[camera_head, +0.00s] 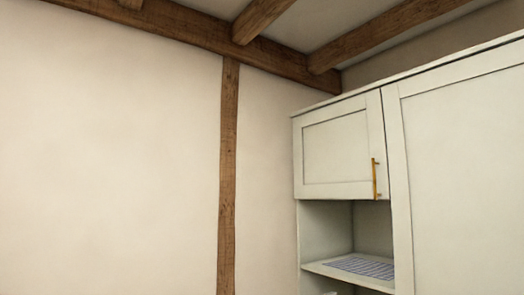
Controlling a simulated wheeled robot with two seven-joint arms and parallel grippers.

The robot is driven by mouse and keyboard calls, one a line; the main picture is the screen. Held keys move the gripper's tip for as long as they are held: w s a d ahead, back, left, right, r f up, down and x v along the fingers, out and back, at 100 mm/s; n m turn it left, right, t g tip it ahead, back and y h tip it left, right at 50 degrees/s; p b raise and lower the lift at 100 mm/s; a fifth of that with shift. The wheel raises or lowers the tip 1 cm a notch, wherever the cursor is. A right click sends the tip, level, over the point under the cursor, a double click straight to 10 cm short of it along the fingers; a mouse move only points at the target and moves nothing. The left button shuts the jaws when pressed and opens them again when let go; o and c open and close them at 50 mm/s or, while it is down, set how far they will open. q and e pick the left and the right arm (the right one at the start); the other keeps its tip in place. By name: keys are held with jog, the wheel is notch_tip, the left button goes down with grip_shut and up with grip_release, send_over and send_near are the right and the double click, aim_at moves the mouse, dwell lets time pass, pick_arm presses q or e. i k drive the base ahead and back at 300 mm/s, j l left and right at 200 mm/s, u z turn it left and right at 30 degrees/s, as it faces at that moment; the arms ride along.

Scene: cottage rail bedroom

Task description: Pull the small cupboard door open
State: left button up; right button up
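The small cupboard door (338,152) is a pale grey-green framed panel at the upper left of a tall cupboard, on the right side of the head view. It looks shut, flush with the cupboard front. Its upright brass-coloured handle (375,179) is near the door's lower right edge. Neither of my grippers shows in this view, so I cannot tell where they are relative to the door.
Below the door is an open niche with a shelf (336,272) holding a blue-and-white patterned cloth (362,266). A larger cupboard panel (462,180) stands to the right. A plain wall (110,160) with a wooden post (228,180) is at left. Beams cross the ceiling.

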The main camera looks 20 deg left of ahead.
aim_at(340, 150)
jog(key=u, duration=0.2)
jog(key=i+j+u, duration=0.1)
jog(key=i, duration=0.45)
jog(key=i+j+u, duration=0.1)
jog(key=i, duration=0.5)
